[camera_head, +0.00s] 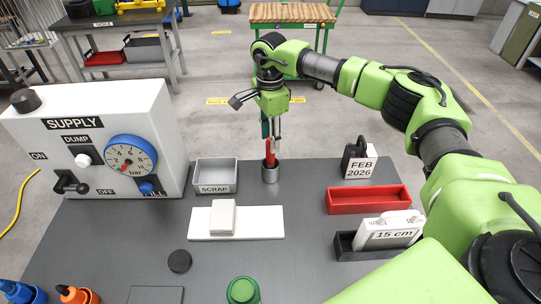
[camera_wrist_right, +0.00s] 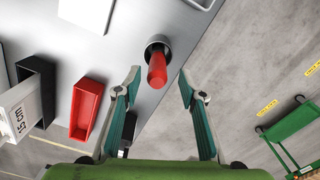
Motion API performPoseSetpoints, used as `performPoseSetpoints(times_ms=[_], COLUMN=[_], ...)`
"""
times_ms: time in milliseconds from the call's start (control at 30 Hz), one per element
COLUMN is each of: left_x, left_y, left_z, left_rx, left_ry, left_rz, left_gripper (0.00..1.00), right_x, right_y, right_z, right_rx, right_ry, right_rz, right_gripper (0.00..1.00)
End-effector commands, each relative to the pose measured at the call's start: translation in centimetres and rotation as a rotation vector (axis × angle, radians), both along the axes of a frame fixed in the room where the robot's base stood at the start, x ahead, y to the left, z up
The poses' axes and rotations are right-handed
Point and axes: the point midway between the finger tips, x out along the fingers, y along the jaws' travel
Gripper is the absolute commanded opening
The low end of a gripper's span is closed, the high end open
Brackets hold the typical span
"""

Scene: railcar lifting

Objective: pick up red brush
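The red brush (camera_head: 270,154) stands in a small grey round holder (camera_head: 270,175) at the back edge of the dark table. Its red handle points up, and its lower end is hidden in the holder. My right gripper (camera_head: 271,139) is directly above it, fingers pointing down. In the right wrist view my right gripper (camera_wrist_right: 160,84) is open, and the red handle (camera_wrist_right: 157,72) shows between and beyond its fingertips, with gaps on both sides. Whether the fingertips reach down beside the handle's top, I cannot tell. My left gripper is not in view.
A grey SCRAP bin (camera_head: 216,188) stands left of the holder, beside the SUPPLY panel (camera_head: 70,150). A white board with a block (camera_head: 260,222) lies in front. A date block (camera_head: 360,165), a red tray (camera_head: 368,207) and a black tray (camera_head: 345,252) are on the right.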

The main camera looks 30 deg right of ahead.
Motion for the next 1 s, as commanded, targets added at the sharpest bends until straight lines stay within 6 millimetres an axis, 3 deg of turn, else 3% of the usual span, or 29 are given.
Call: performPoseSetpoints(times_ms=[267, 533, 833, 1000], left_x=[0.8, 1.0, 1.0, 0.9], left_y=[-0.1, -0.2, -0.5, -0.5], left_z=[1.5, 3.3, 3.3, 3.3], left_rx=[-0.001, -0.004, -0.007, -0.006], left_ry=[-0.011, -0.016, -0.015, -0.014], left_rz=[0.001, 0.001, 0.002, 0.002], left_gripper=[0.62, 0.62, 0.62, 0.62], right_x=[-0.2, -0.5, -0.4, -0.4], right_y=[0.0, 0.1, 0.1, 0.0], right_z=[-1.8, -5.5, -6.2, -6.2], right_rx=[-0.001, -0.001, 0.0, 0.0], right_ry=[0.003, 0.002, -0.001, -0.001], right_rz=[0.001, 0.0, 0.0, 0.0], right_gripper=[0.37, 0.37, 0.37, 0.0])
